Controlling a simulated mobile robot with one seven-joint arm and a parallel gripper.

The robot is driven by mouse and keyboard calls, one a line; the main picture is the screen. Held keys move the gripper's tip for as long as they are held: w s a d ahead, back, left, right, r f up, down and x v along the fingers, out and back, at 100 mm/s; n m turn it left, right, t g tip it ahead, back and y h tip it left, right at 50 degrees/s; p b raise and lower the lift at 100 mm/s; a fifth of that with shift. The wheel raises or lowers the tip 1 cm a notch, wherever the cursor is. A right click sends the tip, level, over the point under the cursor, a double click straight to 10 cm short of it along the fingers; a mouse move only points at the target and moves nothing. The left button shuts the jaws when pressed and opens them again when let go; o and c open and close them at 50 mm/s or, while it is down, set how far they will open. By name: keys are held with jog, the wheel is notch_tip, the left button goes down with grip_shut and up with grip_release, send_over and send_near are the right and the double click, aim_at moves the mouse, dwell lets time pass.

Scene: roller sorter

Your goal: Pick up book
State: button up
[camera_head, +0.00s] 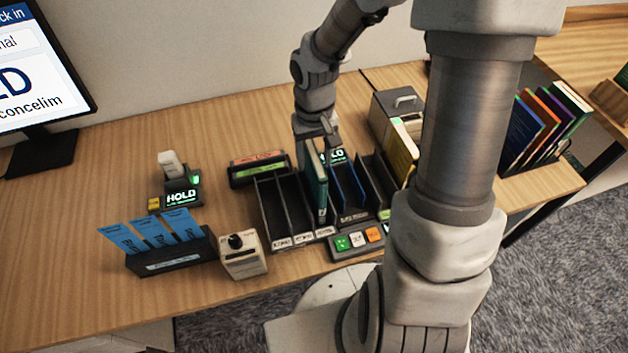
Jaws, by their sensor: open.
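A teal book (317,188) stands upright in a slot of the black sorter (275,212). My gripper (318,140) is open and points down just above and behind the top of the teal book. I cannot tell whether its fingers are around the book's top edge or touching it. A thin blue item (350,188) stands in the slot to the right of the teal book. A yellow book (402,152) leans at the sorter's right end, partly hidden by my arm. Which book the task means is not clear.
A rack of several books (540,125) stands at the right. Blue slips in a black holder (170,250), a beige box (243,255), a HOLD printer (180,192) and a monitor (45,70) are on the left.

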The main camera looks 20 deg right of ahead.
aim_at(314, 182)
notch_tip(314, 182, down, 4)
jog(key=shift+r, duration=0.2)
grip_shut()
dwell(1.4)
